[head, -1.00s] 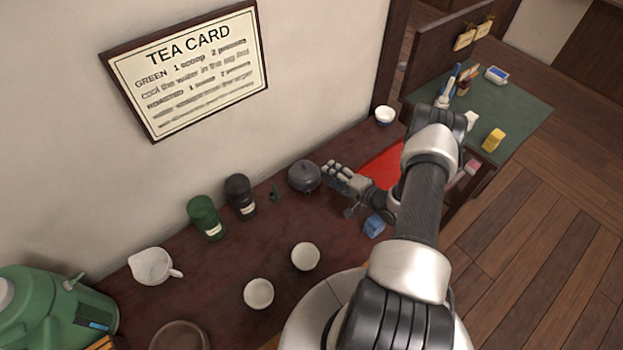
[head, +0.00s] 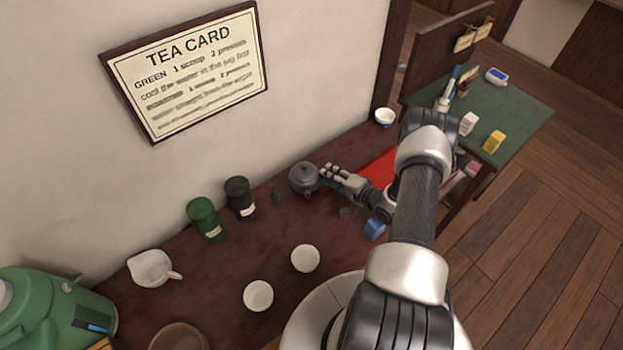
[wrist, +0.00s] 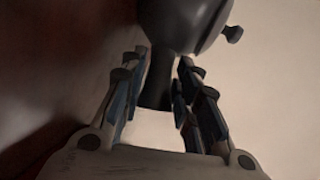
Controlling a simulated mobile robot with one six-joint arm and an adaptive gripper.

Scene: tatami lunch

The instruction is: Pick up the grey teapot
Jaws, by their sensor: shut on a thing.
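The grey teapot (head: 303,180) stands on the dark wooden counter near the wall, its round body and lid knob showing. My gripper (head: 329,174) is at the teapot's right side. In the wrist view the dark teapot body (wrist: 185,22) fills the top, and its straight handle runs down between the two fingers of my gripper (wrist: 163,60). The gripper is shut on this handle. In the head view the fingers hide the handle.
A dark canister (head: 240,199) and a green canister (head: 206,219) stand left of the teapot. Two white cups (head: 305,258) and a white jug (head: 152,268) are nearer. A blue object (head: 374,229) and a red sheet (head: 381,166) lie right of it. A tea card (head: 187,70) hangs above.

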